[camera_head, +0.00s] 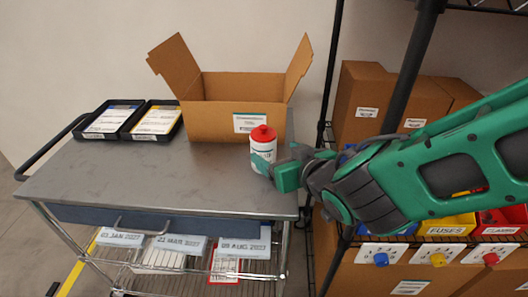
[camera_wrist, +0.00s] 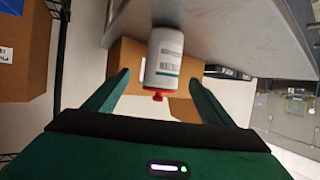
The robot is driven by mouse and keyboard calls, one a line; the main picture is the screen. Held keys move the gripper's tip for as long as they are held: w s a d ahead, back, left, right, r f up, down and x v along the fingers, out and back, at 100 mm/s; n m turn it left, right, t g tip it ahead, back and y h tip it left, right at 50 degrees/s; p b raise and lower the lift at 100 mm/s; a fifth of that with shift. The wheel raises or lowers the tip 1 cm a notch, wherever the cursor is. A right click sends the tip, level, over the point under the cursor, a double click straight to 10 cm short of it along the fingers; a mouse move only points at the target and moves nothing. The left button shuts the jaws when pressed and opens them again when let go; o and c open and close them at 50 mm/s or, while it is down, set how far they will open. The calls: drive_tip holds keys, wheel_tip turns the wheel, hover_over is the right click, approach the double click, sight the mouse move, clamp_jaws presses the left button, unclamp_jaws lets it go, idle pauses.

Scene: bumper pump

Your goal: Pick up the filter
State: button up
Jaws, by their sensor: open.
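The filter is a white canister with a red cap (camera_head: 263,143), upright on the grey cart top near its right edge, in front of the open cardboard box. My gripper (camera_head: 273,170) is at the filter's right front side, and one green finger covers part of its lower body. In the wrist view the filter (camera_wrist: 165,58) appears upside down, with its label facing the camera, between the lines of my two spread fingers (camera_wrist: 158,80). Gaps show on both sides of it. I cannot tell how deep it sits between them.
The open cardboard box (camera_head: 215,122) stands behind the filter. Two black trays (camera_head: 118,132) lie at the back left of the cart (camera_head: 130,172). A shelf post (camera_head: 325,85) and shelves with boxes and bins (camera_head: 445,226) are at the right. The cart's front left is clear.

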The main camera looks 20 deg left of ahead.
sight(264, 145)
drive_tip(key=x, duration=0.9)
drive_tip(key=shift+s, duration=0.1)
drive_tip(key=c, duration=1.4)
drive_tip(key=shift+c, duration=1)
drive_tip(key=shift+r, duration=0.15)
